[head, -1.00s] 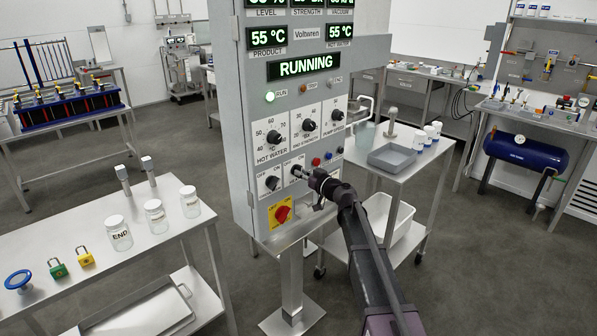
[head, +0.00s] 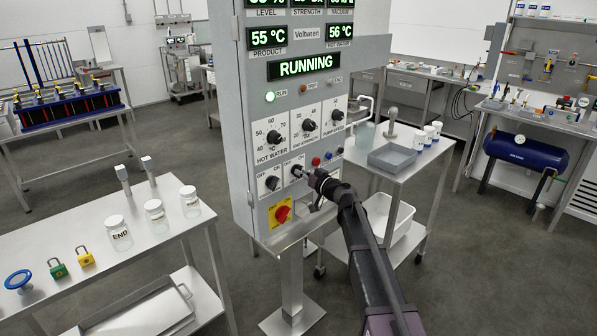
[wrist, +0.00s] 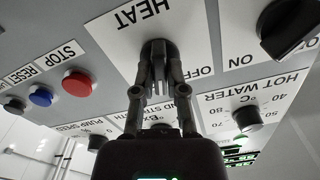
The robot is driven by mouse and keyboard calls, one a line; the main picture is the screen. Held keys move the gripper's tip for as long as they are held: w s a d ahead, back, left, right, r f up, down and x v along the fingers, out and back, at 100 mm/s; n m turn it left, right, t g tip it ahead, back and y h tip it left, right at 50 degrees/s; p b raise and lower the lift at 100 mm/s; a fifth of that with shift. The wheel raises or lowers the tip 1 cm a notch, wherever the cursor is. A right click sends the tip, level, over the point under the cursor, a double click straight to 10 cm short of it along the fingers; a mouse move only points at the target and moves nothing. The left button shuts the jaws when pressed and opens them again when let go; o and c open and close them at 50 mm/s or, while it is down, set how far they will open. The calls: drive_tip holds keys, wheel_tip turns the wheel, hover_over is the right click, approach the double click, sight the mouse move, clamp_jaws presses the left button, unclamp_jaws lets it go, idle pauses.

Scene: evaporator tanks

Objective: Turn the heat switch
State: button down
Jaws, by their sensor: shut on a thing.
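The heat switch (wrist: 158,48) is a black round knob on a white plate marked HEAT and OFF, upside down in the wrist view. My gripper (wrist: 158,72) is shut on it, with both fingertips at the knob, hiding much of its handle. In the head view, my gripper (head: 303,174) reaches from the lower right to the lower row of the control panel (head: 241,120). The switch's own pointing direction is hard to tell. The display reads RUNNING, and the hot water readout shows 56 °C.
A second black ON/OFF switch (head: 272,183) is left of the heat switch, with a red knob on yellow (head: 283,213) below. Red (wrist: 77,84) and blue (wrist: 41,96) buttons sit close by. Dials are above. A bench with jars (head: 120,232) stands left; a cart stands right.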

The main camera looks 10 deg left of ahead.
drive_tip(key=shift+m, duration=2.7)
drive_tip(key=c, duration=0.6)
unclamp_jaws()
drive_tip(key=v, duration=1.2)
